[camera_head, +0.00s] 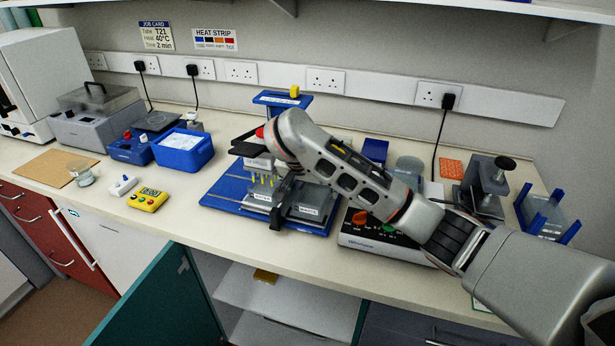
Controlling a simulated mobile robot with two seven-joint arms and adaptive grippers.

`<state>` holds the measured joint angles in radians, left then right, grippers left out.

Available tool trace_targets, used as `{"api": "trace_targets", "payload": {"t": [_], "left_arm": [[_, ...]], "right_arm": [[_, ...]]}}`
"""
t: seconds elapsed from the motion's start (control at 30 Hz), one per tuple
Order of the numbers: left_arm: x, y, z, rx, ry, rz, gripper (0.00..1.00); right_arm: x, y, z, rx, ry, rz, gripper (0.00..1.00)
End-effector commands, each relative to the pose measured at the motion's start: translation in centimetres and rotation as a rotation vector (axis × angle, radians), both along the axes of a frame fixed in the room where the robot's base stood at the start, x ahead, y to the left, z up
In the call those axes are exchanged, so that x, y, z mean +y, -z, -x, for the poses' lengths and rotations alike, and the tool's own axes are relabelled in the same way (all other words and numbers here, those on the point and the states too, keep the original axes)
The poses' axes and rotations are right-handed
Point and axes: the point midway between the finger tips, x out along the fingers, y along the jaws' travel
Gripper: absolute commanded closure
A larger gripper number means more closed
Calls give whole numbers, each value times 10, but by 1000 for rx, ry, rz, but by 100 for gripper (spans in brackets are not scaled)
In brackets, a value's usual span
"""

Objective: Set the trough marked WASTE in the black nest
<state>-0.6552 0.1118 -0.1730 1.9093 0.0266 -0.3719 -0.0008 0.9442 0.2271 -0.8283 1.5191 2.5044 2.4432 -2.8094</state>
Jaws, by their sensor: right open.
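My right arm comes in from the right, and its open gripper (262,178) is over the blue board (228,203) at mid-bench. One dark finger reaches down in front of a labelled grey trough (309,211) on the board's right side. Another piece with a small white label (262,197) and yellow tips above it sits left of that finger. Both labels are too small to read surely, so I cannot tell which is WASTE. I cannot make out the black nest; the gripper and arm hide part of the board. My left gripper is out of view.
A blue tub (183,152), yellow timer (148,200) and glass jar (81,174) stand to the left. A white device with knobs (362,240) is under my right forearm. A dark press-like stand (487,183) and blue rack (545,216) are at right.

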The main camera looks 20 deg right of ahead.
Motion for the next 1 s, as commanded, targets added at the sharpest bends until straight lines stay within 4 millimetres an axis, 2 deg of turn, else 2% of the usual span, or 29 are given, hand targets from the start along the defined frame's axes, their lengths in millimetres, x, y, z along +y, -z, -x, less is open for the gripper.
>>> {"api": "trace_targets", "payload": {"t": [0.03,0.2,0.4,0.6,1.0], "left_arm": [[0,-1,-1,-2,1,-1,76],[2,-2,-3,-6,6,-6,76],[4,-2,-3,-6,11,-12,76],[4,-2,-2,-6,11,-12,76],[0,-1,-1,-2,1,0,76]], "right_arm": [[3,-12,3,-8,-2,1,24],[13,-44,18,-7,-1,2,24],[21,-69,31,-5,0,2,24],[25,-79,37,-2,0,0,24],[26,-79,37,0,0,0,24]]}}
